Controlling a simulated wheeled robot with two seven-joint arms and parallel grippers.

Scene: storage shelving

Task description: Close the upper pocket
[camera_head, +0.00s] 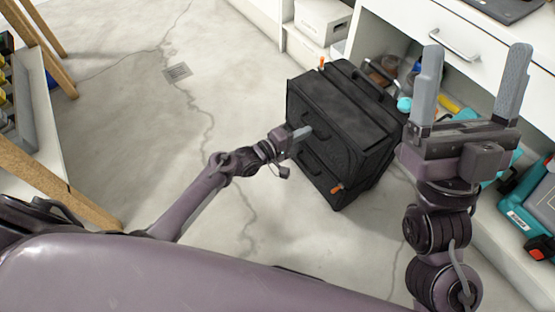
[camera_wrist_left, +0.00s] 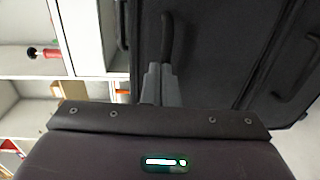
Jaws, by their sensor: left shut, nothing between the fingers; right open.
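A black fabric suitcase (camera_head: 340,110) stands on the floor in the head view, its front with two pockets facing my left arm. The upper pocket (camera_head: 306,108) has a dark handle on its front, and an orange tab (camera_head: 321,63) shows at the suitcase's top edge. Another orange tab (camera_head: 337,188) is low on the suitcase. My left gripper (camera_head: 305,132) is shut and empty, its fingertips at the upper pocket's front. In the left wrist view its fingers (camera_wrist_left: 160,84) are close to a dark handle (camera_wrist_left: 167,38); contact is unclear. My right gripper (camera_head: 470,88) is open and empty, right of the suitcase.
A white drawer unit (camera_head: 440,40) with cluttered open shelves stands behind and right of the suitcase. Teal tool cases (camera_head: 525,215) lie at the right. A wooden-legged shelf (camera_head: 40,175) is at the far left. The concrete floor (camera_head: 130,110) between is clear.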

